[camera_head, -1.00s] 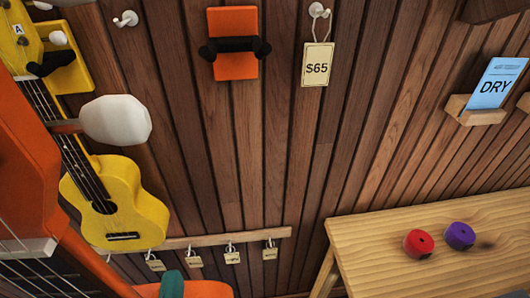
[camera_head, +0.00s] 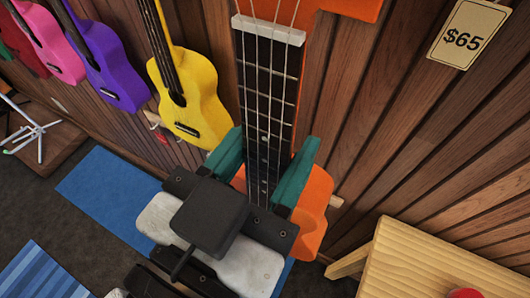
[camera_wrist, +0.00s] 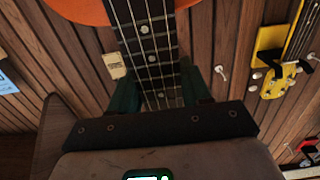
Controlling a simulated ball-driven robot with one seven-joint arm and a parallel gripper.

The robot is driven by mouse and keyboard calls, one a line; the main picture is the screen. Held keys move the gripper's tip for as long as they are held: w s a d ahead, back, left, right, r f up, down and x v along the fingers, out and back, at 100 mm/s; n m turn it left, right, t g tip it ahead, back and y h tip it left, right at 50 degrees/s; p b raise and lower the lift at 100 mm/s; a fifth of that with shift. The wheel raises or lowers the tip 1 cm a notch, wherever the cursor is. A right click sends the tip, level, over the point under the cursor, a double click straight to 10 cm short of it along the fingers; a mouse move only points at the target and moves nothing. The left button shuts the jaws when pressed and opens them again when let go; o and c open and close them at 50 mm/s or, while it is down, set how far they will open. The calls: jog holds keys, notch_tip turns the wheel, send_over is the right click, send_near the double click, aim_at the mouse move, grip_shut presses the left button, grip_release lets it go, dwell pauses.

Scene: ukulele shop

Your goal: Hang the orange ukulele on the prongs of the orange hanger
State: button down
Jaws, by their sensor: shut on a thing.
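The orange ukulele stands neck up in the head view. Its dark neck (camera_head: 268,110) with strings and white nut rises to an orange headstock cut by the top edge. Its orange body (camera_head: 315,205) shows behind my gripper. My gripper (camera_head: 275,170) has teal fingers shut on the neck, one on each side. In the wrist view the neck (camera_wrist: 148,50) runs between the teal fingers (camera_wrist: 160,92), with part of the orange body (camera_wrist: 85,10) at the top. The orange hanger and its prongs cannot be made out now.
Yellow (camera_head: 195,100), purple (camera_head: 112,65) and pink ukuleles hang along the wall to the left. A $65 tag (camera_head: 463,35) hangs at upper right. A wooden table (camera_head: 425,265) with a red item stands at lower right. A blue mat (camera_head: 105,190) lies on the floor.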

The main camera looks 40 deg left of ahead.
jog(key=x, duration=0.8)
jog(key=shift+w+p, duration=0.2)
jog(key=shift+p, duration=0.15)
jog(key=shift+w+a, duration=0.1)
jog(key=shift+w, duration=0.05)
dwell(0.4)
jog(key=shift+w, duration=0.1)
dwell(0.4)
jog(key=shift+x, duration=2.7)
jog(key=shift+f+b, duration=1)
jog(key=shift+b, duration=0.2)
jog(key=shift+c, duration=2.2)
grip_release()
